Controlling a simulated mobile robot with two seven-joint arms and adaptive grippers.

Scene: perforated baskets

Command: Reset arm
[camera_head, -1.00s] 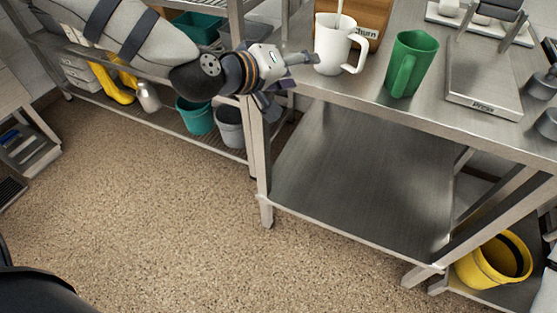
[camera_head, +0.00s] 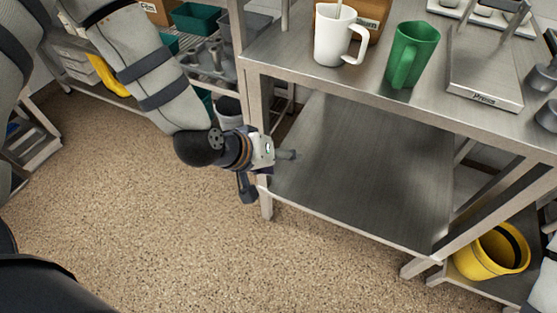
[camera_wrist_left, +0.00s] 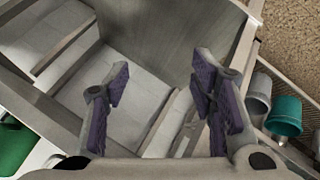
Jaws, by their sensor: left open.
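My left gripper (camera_head: 268,172) is open and empty in the head view. It hangs beside the left front leg of the steel table, below the tabletop edge. The left wrist view shows its two purple-padded fingers (camera_wrist_left: 162,95) spread apart with nothing between them. A white mug (camera_head: 333,44) with a stick-like thing in it stands on the tabletop near its front left edge. A green cup with a handle (camera_head: 412,54) stands to its right. Both are apart from the gripper. My right gripper is not in view.
The steel table (camera_head: 475,125) has an empty lower shelf (camera_head: 365,170). A flat press plate (camera_head: 485,70) lies on the tabletop at right. A yellow bucket (camera_head: 480,258) is low at right. Shelving with bins (camera_head: 196,18) stands behind the arm. The speckled floor (camera_head: 150,220) is clear.

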